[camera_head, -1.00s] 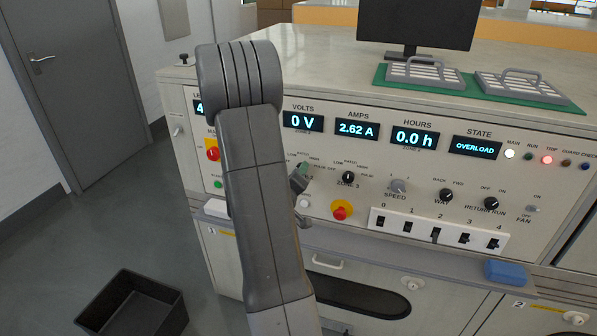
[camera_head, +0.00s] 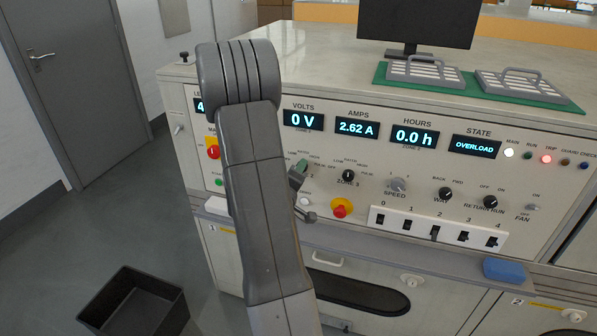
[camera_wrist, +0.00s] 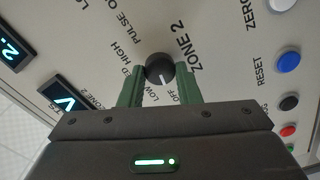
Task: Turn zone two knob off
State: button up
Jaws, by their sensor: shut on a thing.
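The zone two knob (camera_wrist: 160,68) is round and black with a white pointer line, in the middle of the wrist view. Its line points down, around the LOW and OFF marks by the ZONE 2 label. My gripper (camera_wrist: 160,78) has green fingers on either side of the knob and is shut on it. In the head view my gripper (camera_head: 299,174) is at the panel, just right of my forearm. The knob itself is hidden there.
The zone 3 knob (camera_head: 348,175) is close to the right, with a red emergency button (camera_head: 341,208) below. The state display (camera_head: 475,147) reads OVERLOAD and the trip lamp (camera_head: 546,159) is red. Blue, black and red buttons line the wrist view's right side, including a blue button (camera_wrist: 287,62).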

jog(key=o, duration=1)
jog(key=b+v, duration=0.1)
jog(key=v, duration=1.3)
jog(key=shift+w, duration=0.1)
jog(key=p+x, duration=0.1)
jog(key=x, duration=1.2)
jog(key=shift+w+d, duration=0.1)
jog(key=shift+w, duration=0.3)
